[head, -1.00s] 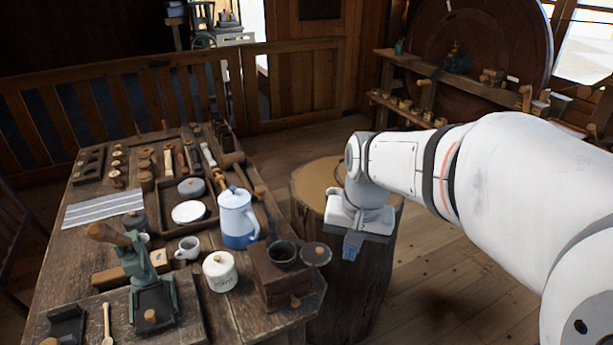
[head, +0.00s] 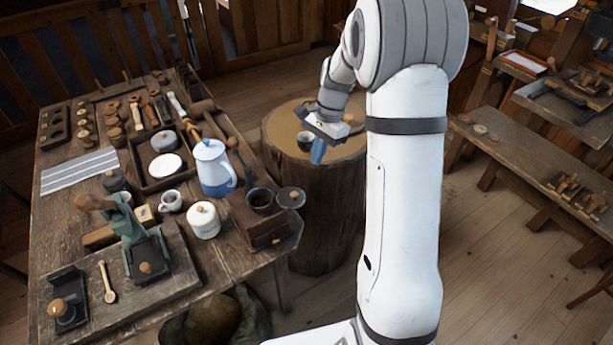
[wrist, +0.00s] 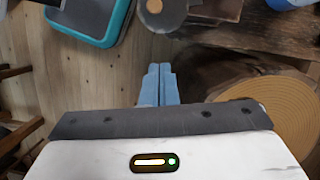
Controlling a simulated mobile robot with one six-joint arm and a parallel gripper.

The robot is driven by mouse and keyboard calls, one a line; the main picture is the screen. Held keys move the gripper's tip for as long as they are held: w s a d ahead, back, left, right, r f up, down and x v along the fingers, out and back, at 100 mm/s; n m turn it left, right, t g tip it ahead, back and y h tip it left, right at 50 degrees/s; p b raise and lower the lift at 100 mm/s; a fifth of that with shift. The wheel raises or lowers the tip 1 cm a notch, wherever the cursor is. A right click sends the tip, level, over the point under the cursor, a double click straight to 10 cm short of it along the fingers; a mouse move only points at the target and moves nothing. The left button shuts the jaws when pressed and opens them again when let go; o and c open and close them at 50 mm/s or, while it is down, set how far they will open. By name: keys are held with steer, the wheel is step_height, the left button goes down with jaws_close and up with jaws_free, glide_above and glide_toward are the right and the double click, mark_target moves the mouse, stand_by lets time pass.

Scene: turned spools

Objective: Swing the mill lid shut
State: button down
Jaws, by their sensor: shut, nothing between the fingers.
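The mill is a brown wooden box (head: 258,222) with a dark round bowl (head: 261,199) on top, at the table's front right corner. Its lid (head: 291,197), a grey disc with a wooden knob, is swung out to the right of the bowl, so the bowl is uncovered. In the wrist view the lid (wrist: 163,14) shows at the top edge, beside part of the mill box (wrist: 217,8). My gripper (head: 317,154), with blue fingers, is shut and empty, up and right of the lid in the head view. The fingers (wrist: 159,85) point toward the lid, apart from it.
A white lidded jar (head: 204,221) and a blue-and-white pot (head: 213,168) stand close left of the mill. Floor is open between the stump and the right bench (head: 535,165).

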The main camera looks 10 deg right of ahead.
mark_target(299, 195)
steer(key=a+f, duration=0.1)
steer(key=f, duration=0.1)
steer(key=s+a+f+p, duration=0.1)
steer(key=a, duration=0.1)
steer(key=s+a+f+p, duration=0.1)
steer(key=f, duration=0.1)
steer(key=shift+s+a+f, duration=0.2)
steer(key=shift+s+f, duration=0.05)
steer(key=shift+f, duration=0.1)
steer(key=shift+a+f, duration=0.15)
